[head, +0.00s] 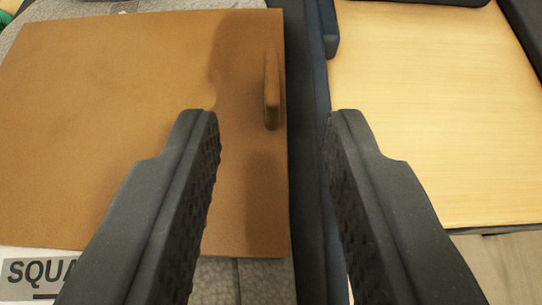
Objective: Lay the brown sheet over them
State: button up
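The brown sheet (110,110) lies flat at the left of the head view, with a raised brown tab (271,88) near its right edge. My gripper (265,118) is open, its two black ridged fingers wide apart with nothing between them. The left finger overlaps the sheet in the picture, and the right finger is over the dark divider and wooden surface. The tab appears between and just beyond the fingertips. A grey textured fabric (85,8) shows past the sheet's far edge and again below its near edge; what lies under the sheet is hidden.
A dark blue-black divider or wall (306,150) runs along the sheet's right side. Right of it is a bare light wooden surface (440,100). A white label (30,272) reading "SQUA" sits at the lower left. A small green item (5,18) shows at the top left corner.

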jog(key=shift+v, duration=4)
notch_tip(320, 180, up, 27)
jog(key=t, duration=0.2)
jog(key=s+r, duration=0.6)
jog(key=r, duration=0.4)
jog(key=s+r+t, duration=0.1)
jog(key=s+r, duration=0.6)
jog(key=r, duration=0.4)
jog(key=shift+r, duration=0.1)
